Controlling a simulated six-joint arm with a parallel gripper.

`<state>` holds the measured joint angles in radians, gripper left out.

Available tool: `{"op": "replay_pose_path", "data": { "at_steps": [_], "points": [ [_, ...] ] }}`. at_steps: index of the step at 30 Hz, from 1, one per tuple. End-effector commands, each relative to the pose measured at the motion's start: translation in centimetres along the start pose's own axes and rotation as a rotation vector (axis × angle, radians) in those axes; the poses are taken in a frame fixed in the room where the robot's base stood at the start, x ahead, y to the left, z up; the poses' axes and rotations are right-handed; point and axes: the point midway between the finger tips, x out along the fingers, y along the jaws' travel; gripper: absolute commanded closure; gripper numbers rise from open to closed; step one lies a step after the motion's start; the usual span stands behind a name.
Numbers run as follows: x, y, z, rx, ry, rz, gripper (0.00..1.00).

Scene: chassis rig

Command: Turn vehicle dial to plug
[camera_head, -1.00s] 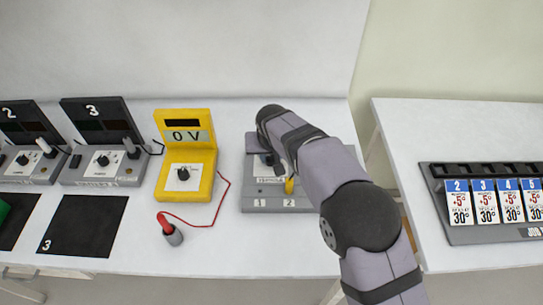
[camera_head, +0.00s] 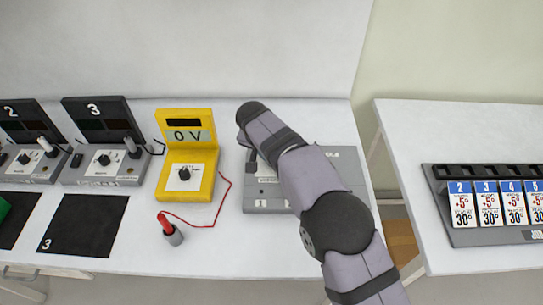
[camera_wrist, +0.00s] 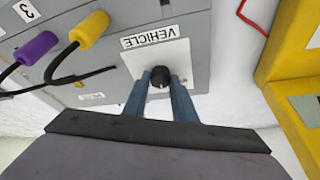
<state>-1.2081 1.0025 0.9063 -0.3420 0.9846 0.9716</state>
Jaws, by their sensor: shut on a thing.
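The vehicle dial (camera_wrist: 160,75) is a small black knob on a white plate marked VEHICLE, which reads upside down in the wrist view. My gripper (camera_wrist: 160,88) has its two blue-grey fingers closed on the knob, one on each side. Which way the dial points I cannot tell. The plate is on a grey box (camera_head: 347,163); in the head view my arm covers much of it, and the gripper tips and dial cannot be made out there.
In the wrist view, yellow (camera_wrist: 90,30) and purple (camera_wrist: 37,48) plugs with black cables sit left of the dial. A yellow meter (camera_head: 187,155) reading 0 V stands left of the box. Its red probe (camera_head: 170,231) is in a grey holder. A card rack (camera_head: 490,205) is far right.

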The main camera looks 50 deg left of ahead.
Motion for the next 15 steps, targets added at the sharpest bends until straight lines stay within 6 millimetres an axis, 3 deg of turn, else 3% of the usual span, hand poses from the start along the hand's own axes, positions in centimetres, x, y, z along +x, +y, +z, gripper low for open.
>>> {"op": "replay_pose_path", "data": {
  "at_steps": [5,6,8,15],
  "points": [
    [-0.04,-0.04,-0.06,0.000,0.001,-0.002,0.98],
    [-0.05,-0.04,-0.06,-0.001,0.001,-0.002,0.71],
    [-0.05,-0.04,-0.06,-0.001,0.001,-0.002,0.57],
    [-0.02,-0.02,-0.03,-0.001,0.000,-0.001,0.57]
  ]
}}
